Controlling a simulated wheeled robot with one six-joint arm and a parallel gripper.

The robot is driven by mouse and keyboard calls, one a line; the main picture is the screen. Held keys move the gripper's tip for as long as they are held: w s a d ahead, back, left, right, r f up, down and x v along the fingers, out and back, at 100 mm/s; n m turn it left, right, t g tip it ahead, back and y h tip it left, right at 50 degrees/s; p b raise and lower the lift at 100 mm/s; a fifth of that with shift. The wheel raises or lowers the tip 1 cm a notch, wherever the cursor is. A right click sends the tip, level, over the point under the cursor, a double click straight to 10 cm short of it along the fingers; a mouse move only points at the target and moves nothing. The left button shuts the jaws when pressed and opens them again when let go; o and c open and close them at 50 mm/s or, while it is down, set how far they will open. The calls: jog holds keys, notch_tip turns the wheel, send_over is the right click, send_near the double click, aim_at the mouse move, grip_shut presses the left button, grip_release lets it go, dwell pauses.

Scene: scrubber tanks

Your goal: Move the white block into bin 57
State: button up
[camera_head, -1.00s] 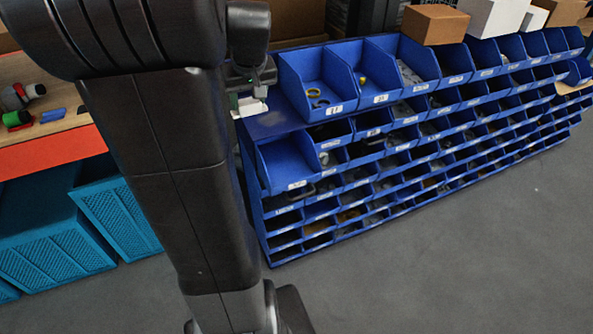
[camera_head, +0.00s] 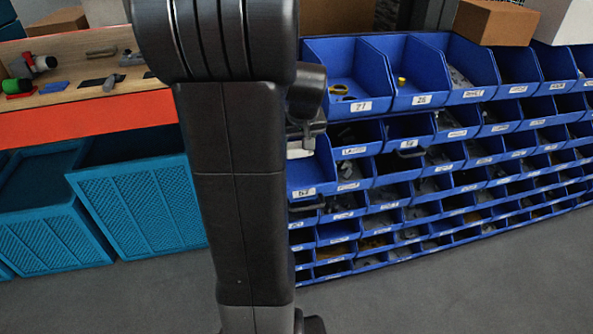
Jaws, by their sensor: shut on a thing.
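The white block (camera_head: 299,154) shows as a small pale piece under my gripper (camera_head: 302,145). My gripper is shut on it, and my own dark arm hides part of both. Bin 57 (camera_head: 312,172) is the blue bin at the left end of the second row; its label seems to read 57. The block appears in front of or above this bin's opening in the picture. I cannot tell whether it is inside or how high it hangs. My arm covers the bin's left side.
Blue bins (camera_head: 420,98) with small parts fill the rack to the right. A brown box (camera_head: 494,24) stands on top. At left are an orange-edged bench (camera_head: 80,122) with tools and teal crates (camera_head: 145,205). Grey floor (camera_head: 440,290) is clear in front.

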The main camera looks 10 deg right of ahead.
notch_tip(320, 180, down, 9)
jog(key=shift+r+b, duration=0.1)
jog(key=shift+b, duration=0.5)
jog(key=shift+f, duration=0.2)
jog(key=o, duration=1.1)
jog(key=shift+r, duration=0.1)
jog(key=shift+s+r, duration=0.1)
jog(key=shift+r, duration=0.4)
jog(key=p+v, duration=0.1)
jog(key=v, duration=1)
jog(key=shift+s+r+p, duration=0.1)
jog(key=shift+p, duration=0.3)
